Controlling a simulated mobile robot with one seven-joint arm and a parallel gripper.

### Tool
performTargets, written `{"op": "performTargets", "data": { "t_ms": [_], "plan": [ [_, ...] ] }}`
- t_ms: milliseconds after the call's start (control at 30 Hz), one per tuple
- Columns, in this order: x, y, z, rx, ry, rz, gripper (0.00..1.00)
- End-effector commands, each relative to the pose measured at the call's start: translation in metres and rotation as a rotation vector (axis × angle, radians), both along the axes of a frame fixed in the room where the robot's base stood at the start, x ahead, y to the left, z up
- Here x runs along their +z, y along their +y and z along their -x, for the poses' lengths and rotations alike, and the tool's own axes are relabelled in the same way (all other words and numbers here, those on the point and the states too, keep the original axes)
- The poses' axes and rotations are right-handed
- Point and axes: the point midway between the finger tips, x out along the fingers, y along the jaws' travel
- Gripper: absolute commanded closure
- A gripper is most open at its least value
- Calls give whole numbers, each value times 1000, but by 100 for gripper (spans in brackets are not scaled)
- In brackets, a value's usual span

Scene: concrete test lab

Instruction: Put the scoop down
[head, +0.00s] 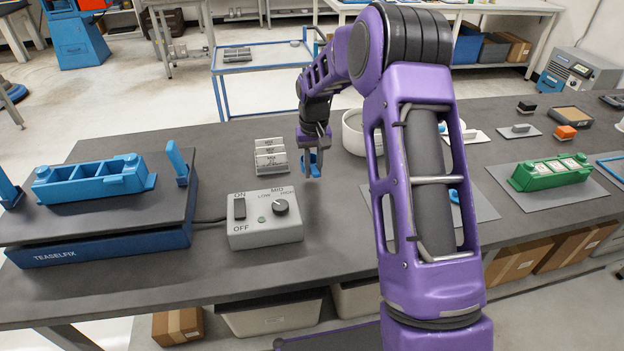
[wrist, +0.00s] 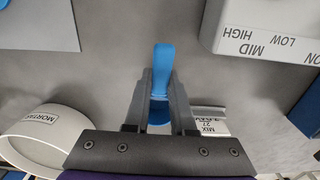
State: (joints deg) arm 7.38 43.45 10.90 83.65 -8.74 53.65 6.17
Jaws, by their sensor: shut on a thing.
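My gripper (head: 311,170) is shut on the blue scoop (head: 312,158), above the grey table (head: 150,295) between the control box and the white bowl. In the wrist view the scoop (wrist: 162,58) sticks out between the two grey fingers of my gripper (wrist: 161,78), and more blue shows behind them. The fingers partly hide the scoop, and its gap to the table is hard to judge.
The control box (head: 265,230) with switch and knob stands in front. Marked grey blocks (head: 271,155) stand just left of my gripper. The white bowl marked MORTAR (wrist: 45,133) is on the other side. A blue mould (head: 90,180) sits on the TEASELFIX table (head: 110,245); a green mould (head: 550,172) lies right.

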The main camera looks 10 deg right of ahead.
Motion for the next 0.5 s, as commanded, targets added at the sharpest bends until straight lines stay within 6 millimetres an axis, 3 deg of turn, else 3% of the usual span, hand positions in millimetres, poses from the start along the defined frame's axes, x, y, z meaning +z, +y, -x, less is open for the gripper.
{"op": "performTargets", "data": {
  "t_ms": [333, 500],
  "plan": [
    [-38, 0, 0, 0, 1, -1, 100],
    [-40, 0, 0, 0, -1, 0, 100]
  ]
}}
